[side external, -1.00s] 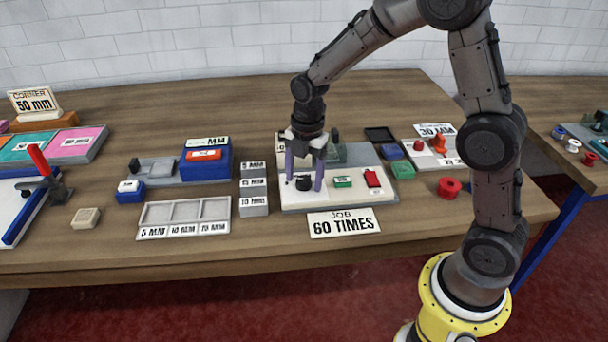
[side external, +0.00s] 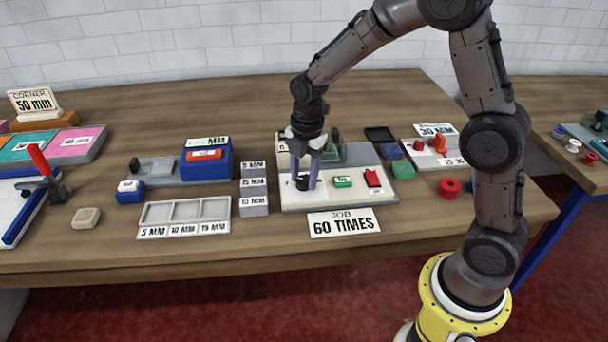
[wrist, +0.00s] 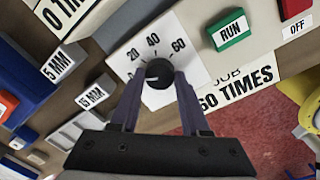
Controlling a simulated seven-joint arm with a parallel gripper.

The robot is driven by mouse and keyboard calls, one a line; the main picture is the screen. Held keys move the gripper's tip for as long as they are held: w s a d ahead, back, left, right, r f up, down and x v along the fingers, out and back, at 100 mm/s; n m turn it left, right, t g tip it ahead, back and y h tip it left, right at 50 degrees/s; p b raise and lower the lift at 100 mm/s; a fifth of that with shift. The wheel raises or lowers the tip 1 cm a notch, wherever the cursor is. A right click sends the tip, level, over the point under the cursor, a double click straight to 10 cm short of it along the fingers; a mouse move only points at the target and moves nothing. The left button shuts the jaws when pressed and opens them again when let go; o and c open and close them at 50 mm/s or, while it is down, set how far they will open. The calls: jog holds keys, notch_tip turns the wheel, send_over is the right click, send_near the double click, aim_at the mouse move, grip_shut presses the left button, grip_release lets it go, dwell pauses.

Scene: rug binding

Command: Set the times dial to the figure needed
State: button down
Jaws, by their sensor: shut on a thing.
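The times dial is a black round knob (wrist: 158,74) on a white plate (wrist: 190,25) marked 20, 40 and 60. In the wrist view its short white pointer mark points left, to the low end below the 20. My gripper (side external: 304,184) is over the dial (side external: 302,182), with its purple fingers shut on either side of the knob; it also shows in the wrist view (wrist: 160,85). The job card (side external: 344,222) in front reads "60 TIMES". It is partly in the wrist view (wrist: 238,85).
A green RUN button (side external: 342,182) and a red OFF switch (side external: 373,178) sit right of the dial on the same panel. Marked grey blocks (side external: 253,186) stand close on the left. A red spool (side external: 449,187) lies to the right.

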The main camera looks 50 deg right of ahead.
jog(key=m, duration=1.3)
jog(key=shift+w+h, duration=0.1)
jog(key=shift+h, duration=0.2)
jog(key=m, duration=0.6)
jog(key=shift+r+m+g, duration=0.1)
jog(key=shift+m+g, duration=0.2)
jog(key=shift+m, duration=0.1)
jog(key=m, duration=0.6)
jog(key=shift+c, duration=1.9)
grip_release()
